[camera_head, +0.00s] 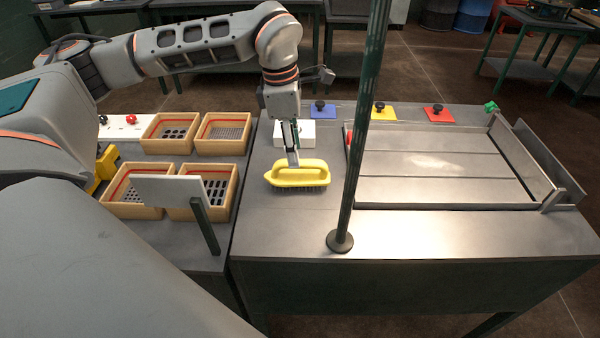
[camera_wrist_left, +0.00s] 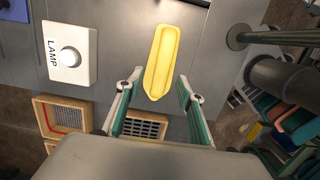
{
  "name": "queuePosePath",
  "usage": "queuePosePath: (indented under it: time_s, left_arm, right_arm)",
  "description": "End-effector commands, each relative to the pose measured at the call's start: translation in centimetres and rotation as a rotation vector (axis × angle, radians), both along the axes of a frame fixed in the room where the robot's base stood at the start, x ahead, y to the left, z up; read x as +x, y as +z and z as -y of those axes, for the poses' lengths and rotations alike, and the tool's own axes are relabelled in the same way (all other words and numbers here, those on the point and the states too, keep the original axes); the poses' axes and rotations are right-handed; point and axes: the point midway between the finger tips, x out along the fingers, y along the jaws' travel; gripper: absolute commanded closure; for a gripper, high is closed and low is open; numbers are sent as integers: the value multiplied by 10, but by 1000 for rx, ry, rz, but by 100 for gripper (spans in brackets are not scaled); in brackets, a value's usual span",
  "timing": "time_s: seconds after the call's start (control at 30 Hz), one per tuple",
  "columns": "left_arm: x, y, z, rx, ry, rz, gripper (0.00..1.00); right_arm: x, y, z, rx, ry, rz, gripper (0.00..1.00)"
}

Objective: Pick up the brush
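The brush (camera_head: 297,184) has a yellow body with a loop handle and dark bristles. It rests bristles down on the grey table, left of the green post. My left gripper (camera_head: 292,157) points down at the brush handle from above in the head view. In the left wrist view the brush (camera_wrist_left: 161,62) shows as a long yellow shape. The left gripper (camera_wrist_left: 157,82) has its two fingers spread apart, with the near end of the brush between them in the picture. I cannot tell whether the fingers touch it. My right gripper is not in view.
A green post (camera_head: 358,150) on a round foot stands right of the brush. A metal tray (camera_head: 440,200) lies beyond it. A white lamp button box (camera_wrist_left: 68,58) sits close behind the brush. Wooden bins (camera_head: 222,150) stand at left. Blue, yellow and red knobbed plates line the back.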

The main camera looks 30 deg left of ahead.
Motion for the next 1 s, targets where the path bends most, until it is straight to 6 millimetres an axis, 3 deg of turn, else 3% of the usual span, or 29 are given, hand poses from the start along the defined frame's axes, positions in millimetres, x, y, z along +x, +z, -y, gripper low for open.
queuePosePath:
  time_s: [0.3, 0.63, 0.77, 0.8, 1.0]
  left_arm:
    - [0, -42, 7, 0, -1, -1, 63]
    - [0, -49, 8, 0, -1, -1, 63]
    - [0, -48, 8, 0, -1, -1, 96]
    - [0, -48, 8, 0, -1, -1, 100]
    - [0, -48, 7, 0, -1, 0, 100]
  right_arm:
    - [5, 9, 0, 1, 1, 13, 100]
    - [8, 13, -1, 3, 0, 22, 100]
    - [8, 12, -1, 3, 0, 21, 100]
    - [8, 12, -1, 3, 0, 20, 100]
    - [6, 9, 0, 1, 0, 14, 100]
